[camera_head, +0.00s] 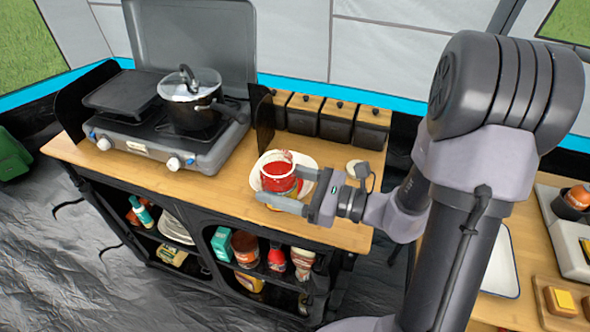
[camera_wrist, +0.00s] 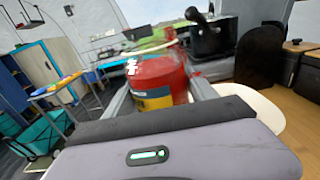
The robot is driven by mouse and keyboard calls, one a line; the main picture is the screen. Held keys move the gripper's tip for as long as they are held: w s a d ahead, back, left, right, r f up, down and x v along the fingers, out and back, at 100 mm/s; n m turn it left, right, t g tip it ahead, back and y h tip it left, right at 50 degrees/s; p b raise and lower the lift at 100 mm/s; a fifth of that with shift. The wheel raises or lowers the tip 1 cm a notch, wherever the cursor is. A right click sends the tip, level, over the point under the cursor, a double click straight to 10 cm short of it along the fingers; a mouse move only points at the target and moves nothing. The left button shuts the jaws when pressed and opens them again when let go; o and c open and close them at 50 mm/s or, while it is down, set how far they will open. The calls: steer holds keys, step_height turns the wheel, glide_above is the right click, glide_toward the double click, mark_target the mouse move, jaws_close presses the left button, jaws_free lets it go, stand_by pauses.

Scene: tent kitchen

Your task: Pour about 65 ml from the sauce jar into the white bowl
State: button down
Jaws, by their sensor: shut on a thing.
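The sauce jar (camera_head: 279,181) is a glass jar with red sauce inside and red smears at its rim. My gripper (camera_head: 277,190) is shut on it, one finger on each side. The bowl's inside is mostly hidden.
A camp stove (camera_head: 205,150) with a lidded black pot (camera_head: 190,115) stands to the left. Several dark canisters with wooden lids (camera_head: 337,120) line the back. A small pale round item (camera_head: 357,167) lies right of the bowl. The counter's front left (camera_head: 215,190) is clear.

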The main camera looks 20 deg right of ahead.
mark_target(272, 166)
steer(key=shift+a+r, duration=0.1)
steer(key=shift+a, duration=0.05)
steer(key=shift+r+p, duration=0.1)
steer(key=shift+p, duration=0.5)
steer(key=p, duration=0.1)
steer(key=m+p, duration=0.1)
steer(key=shift+w+r+m+p, duration=0.2)
steer(key=shift+r+m+p, duration=0.1)
steer(key=shift+p, duration=0.1)
steer(key=m+p, duration=0.1)
steer(key=p, duration=0.1)
steer(key=m+p, duration=0.1)
steer(key=shift+w+d+r+g+h+p, duration=0.1)
steer(key=shift+w+d+g+h+p, duration=0.2)
steer(key=shift+w+g+p, duration=0.1)
steer(key=shift+w+r+m+p, duration=0.2)
steer(key=shift+m+p, duration=0.2)
steer(key=shift+p, duration=0.45)
steer(key=shift+w+d+m+g+p, duration=0.15)
steer(key=shift+w+m+g+p, duration=0.15)
steer(key=shift+m+p, duration=0.45)
steer(key=shift+w+d+r+m+p, duration=0.1)
steer(key=shift+w+m+p, duration=0.2)
steer(key=shift+p, duration=0.8)
steer(key=shift+f+m+g+h+p, duration=0.3)
steer(key=shift+f+m+g+p, duration=0.1)
steer(key=shift+m+p, duration=0.3)
steer(key=shift+s+f+m+g, duration=0.15)
steer(key=shift+f+m+g, duration=0.15)
steer(key=shift+f+m, duration=0.4)
